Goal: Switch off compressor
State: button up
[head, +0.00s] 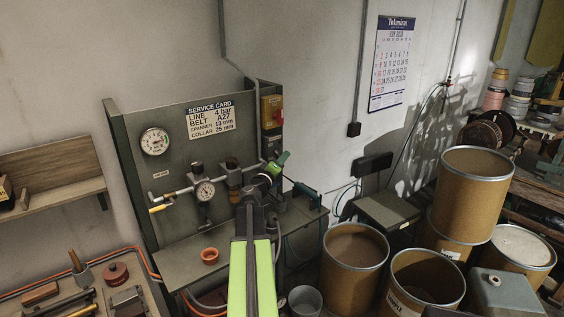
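A green-grey panel stands against the wall, with a yellow switch box (271,110) high on its right side. I cannot tell the switch's position. No compressor body is clearly identifiable.
A round dial (154,141) and a service card (210,117) are on the panel. A pipe with a small gauge (205,190) crosses it. An orange ring (210,256) lies on the shelf below. Several brown drums (354,262) crowd the right. A tool bench (70,300) is at lower left.

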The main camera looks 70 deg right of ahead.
jog(key=w+a, duration=0.1)
jog(key=a, duration=1.1)
jog(key=shift+f+b, duration=0.45)
